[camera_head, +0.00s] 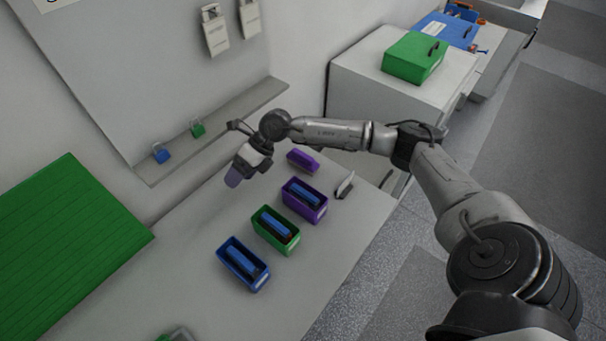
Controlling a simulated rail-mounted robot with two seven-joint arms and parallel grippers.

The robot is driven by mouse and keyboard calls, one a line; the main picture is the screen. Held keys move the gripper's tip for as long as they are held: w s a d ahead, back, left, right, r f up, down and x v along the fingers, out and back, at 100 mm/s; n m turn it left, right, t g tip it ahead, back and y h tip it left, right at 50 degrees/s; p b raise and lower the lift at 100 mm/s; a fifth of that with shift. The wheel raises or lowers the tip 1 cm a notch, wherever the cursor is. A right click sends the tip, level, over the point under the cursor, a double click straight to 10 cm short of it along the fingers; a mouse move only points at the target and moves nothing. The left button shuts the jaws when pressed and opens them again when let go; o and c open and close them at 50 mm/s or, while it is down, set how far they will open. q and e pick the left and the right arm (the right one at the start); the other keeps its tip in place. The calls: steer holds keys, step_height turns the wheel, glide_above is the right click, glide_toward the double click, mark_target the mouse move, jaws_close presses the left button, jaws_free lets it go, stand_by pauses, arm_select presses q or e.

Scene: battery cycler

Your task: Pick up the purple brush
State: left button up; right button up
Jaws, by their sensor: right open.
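A purple block-shaped thing (303,160), which looks like the purple brush, lies on the grey worktop behind the purple bin; its bristles are not clear. My right gripper (234,178) is open over the worktop to the left of it, clearly apart from it, pointing down and left. A purple-grey piece shows at the gripper's tip; I cannot tell whether it is the fingers or something behind them. My left gripper is out of view.
A purple bin (319,212), a green bin (290,247) and a blue bin (258,284) stand in a row, each with blue items inside. A small white thing (345,185) lies near the right edge. A ledge with padlocks (198,129) runs along the wall.

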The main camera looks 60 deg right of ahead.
steer(key=s+d+f+g+h+b, duration=0.15)
steer(key=d+h, duration=0.25)
steer(key=d, duration=0.7)
steer(key=m+g+h+b, duration=0.2)
steer(key=h+b, duration=0.1)
steer(key=h, duration=0.1)
glide_above(303, 154)
steer(key=shift+g, duration=0.25)
step_height(303, 154, down, 6)
steer(key=shift+f+b, duration=0.1)
steer(key=shift+b, duration=0.3)
steer(key=shift+f+b, duration=0.3)
steer(key=shift+f, duration=3.05)
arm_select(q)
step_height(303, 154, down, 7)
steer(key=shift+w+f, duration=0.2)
arm_select(e)
steer(key=shift+c, duration=0.4)
steer(key=c, duration=1)
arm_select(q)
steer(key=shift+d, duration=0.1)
arm_select(e)
steer(key=shift+o, duration=0.2)
